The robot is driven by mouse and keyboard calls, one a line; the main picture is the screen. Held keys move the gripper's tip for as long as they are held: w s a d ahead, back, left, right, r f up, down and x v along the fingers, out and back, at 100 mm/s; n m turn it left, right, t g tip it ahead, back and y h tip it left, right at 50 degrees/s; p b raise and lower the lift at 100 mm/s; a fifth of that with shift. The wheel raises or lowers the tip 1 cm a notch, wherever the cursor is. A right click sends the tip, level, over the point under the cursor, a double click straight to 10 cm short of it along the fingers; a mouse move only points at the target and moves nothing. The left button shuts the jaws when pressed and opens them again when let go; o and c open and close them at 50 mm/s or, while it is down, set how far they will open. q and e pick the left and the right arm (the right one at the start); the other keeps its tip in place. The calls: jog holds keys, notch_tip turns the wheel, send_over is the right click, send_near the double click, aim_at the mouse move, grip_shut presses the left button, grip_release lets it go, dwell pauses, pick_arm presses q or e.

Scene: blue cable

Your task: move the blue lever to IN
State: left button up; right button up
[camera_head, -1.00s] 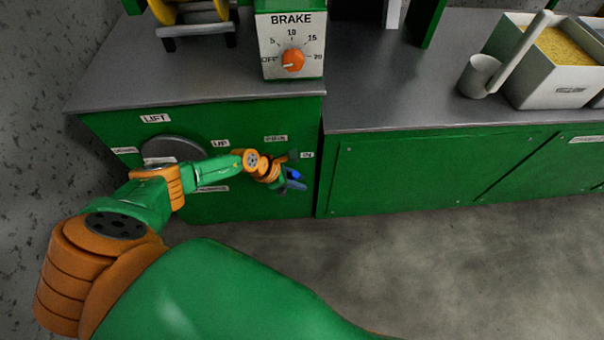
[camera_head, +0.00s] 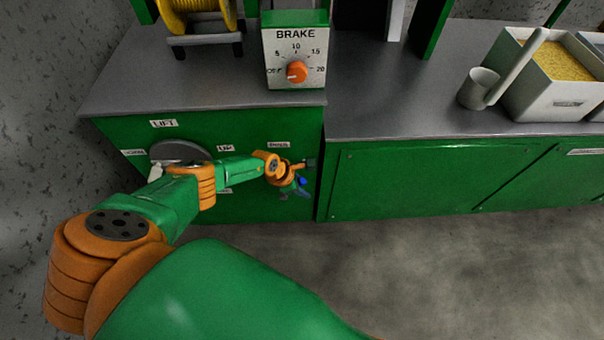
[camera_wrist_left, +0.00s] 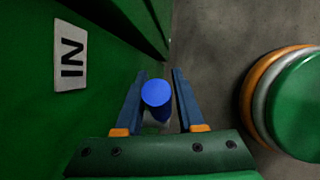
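The blue lever's round tip (camera_wrist_left: 156,93) shows between the two fingers of my left gripper (camera_wrist_left: 157,98) in the left wrist view. The fingers are apart, one on each side of the tip. The left finger is very close to it, and a gap shows at the right finger. The IN label (camera_wrist_left: 70,56) is on the green panel at upper left there. In the head view my left gripper (camera_head: 295,188) is at the panel's right end, with a bit of the blue lever (camera_head: 302,181) visible. The lever's base is hidden. My right gripper is not in view.
The green cabinet front (camera_head: 245,205) carries a LIFT label (camera_head: 164,123) and a grey round part (camera_head: 180,151), partly behind my arm. The brake box (camera_head: 296,50) with an orange knob stands on the grey counter (camera_head: 390,105). The floor at right is clear.

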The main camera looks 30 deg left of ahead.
pick_arm(q)
jog(key=p+v, duration=0.6)
jog(key=shift+r, duration=0.35)
jog(key=shift+s+a+r, duration=0.1)
jog(key=shift+r, duration=0.15)
jog(key=shift+f, duration=0.15)
